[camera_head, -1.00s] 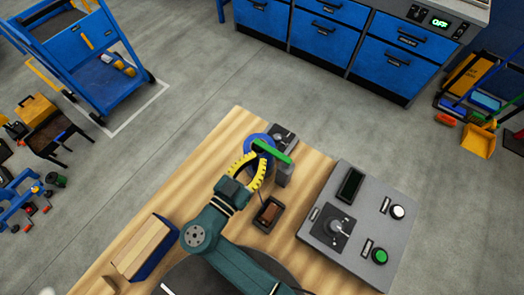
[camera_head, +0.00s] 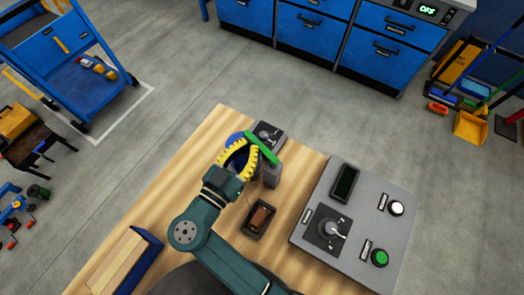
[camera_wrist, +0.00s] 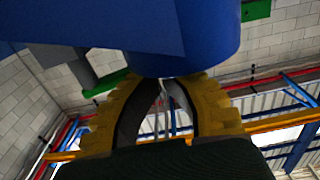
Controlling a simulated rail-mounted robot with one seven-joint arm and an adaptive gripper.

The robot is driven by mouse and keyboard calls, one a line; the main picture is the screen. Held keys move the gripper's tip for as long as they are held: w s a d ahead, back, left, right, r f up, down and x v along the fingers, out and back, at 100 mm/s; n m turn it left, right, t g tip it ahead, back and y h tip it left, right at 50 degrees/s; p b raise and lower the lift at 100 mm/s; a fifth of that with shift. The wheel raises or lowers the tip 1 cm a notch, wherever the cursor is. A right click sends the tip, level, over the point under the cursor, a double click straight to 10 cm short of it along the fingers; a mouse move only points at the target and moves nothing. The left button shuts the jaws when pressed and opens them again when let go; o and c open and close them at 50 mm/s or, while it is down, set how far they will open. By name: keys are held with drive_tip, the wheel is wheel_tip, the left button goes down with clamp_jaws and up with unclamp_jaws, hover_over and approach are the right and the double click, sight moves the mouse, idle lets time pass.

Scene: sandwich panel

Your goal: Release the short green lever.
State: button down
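The short green lever (camera_head: 262,148) lies slanted across the top of a grey block (camera_head: 271,176) near the table's back corner. My gripper (camera_head: 245,146), with yellow fingers, is just left of the lever; I cannot tell whether it touches it. A rounded blue part (camera_head: 235,140) sits at the fingers and beside the lever. In the wrist view the blue part (camera_wrist: 180,30) is large and covers the fingertips (camera_wrist: 172,80). Part of a green bar (camera_wrist: 105,84) shows left of it. The fingers curve toward each other, but their closing is hidden.
A grey switch box (camera_head: 268,132) stands behind the lever. A small dark tray (camera_head: 259,219) is in front. A grey control panel (camera_head: 375,190) with a joystick and buttons lies to the right. A blue-sided box (camera_head: 146,256) is at front left. The wooden table (camera_head: 190,180) is bare at left.

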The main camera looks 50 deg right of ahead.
drive_tip(key=shift+a, duration=0.15)
drive_tip(key=s+a, duration=0.2)
drive_tip(key=a, duration=0.9)
drive_tip(key=shift+s+a, duration=0.15)
drive_tip(key=shift+a, duration=0.2)
